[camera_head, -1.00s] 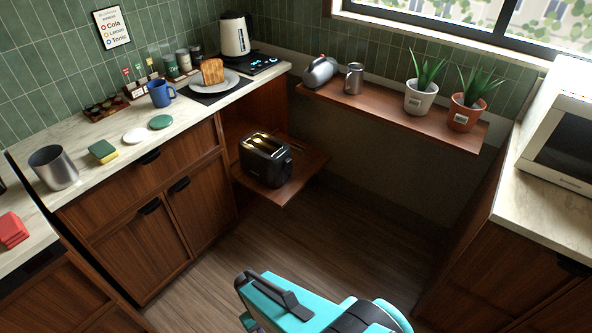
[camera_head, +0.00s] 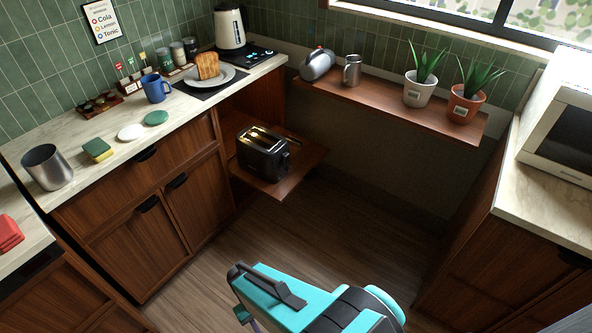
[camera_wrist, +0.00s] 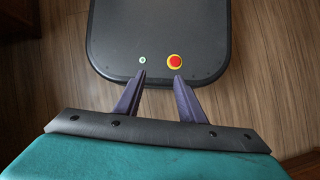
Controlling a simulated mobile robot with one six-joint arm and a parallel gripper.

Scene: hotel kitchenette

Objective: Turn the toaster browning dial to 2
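The black toaster (camera_head: 264,154) stands upright on a low pull-out wooden shelf (camera_head: 290,188) between the left counter and the corner. Its two slots show a warm yellowish inside. A knob-like part shows at its right end, but the browning dial's setting is too small to read. My gripper (camera_wrist: 158,82) shows in the wrist view with its two purple fingers apart and nothing between them. It points down over my own base, well away from the toaster. In the head view my teal arm is at the bottom middle, and the fingertips are mostly hidden.
The left counter (camera_head: 75,170) holds a metal cup (camera_head: 47,168), a sponge (camera_head: 97,150), a blue mug (camera_head: 155,88), toast on a plate and a kettle (camera_head: 229,28). A wall shelf (camera_head: 400,105) with potted plants lies right of the toaster. A microwave (camera_head: 562,130) stands far right. The floor in front is clear.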

